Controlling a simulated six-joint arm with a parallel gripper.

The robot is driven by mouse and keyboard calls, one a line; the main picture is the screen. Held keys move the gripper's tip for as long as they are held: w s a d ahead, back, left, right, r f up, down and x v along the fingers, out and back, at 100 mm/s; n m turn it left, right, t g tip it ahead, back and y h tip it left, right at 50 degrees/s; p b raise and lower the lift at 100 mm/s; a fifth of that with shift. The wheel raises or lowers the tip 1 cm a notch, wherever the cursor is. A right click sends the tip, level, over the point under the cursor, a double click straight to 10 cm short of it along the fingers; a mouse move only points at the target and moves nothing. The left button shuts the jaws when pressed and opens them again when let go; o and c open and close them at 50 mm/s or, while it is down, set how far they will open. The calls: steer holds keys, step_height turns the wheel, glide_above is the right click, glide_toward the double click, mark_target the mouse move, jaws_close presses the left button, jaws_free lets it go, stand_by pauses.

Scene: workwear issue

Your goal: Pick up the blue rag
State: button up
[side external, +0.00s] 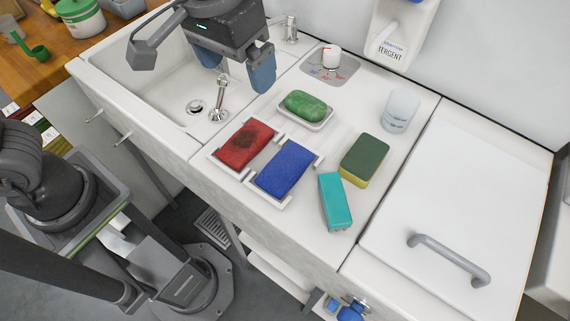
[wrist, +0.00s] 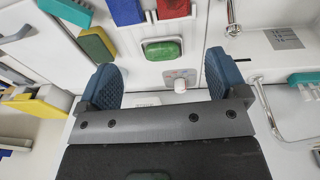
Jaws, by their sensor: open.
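The blue rag (side external: 286,167) lies flat in a low white holder on the counter, right of the red rag (side external: 246,144). In the wrist view the blue rag (wrist: 125,10) shows at the top edge, partly cut off, beside the red rag (wrist: 172,8). My gripper (side external: 240,76) hangs above the sink side of the counter, up and left of the rags and apart from them. In the wrist view my gripper (wrist: 162,85) has its two blue fingers wide apart with nothing held between them.
Green soap (side external: 305,105) in a white dish is behind the rags.

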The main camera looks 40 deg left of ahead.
steer(key=g, duration=0.1)
glide_above(285, 165)
step_height(285, 165, down, 4)
steer(key=shift+y, duration=0.4)
step_height(285, 165, down, 13)
steer(key=shift+f, duration=0.2)
steer(key=c, duration=1)
steer(key=shift+r, duration=0.1)
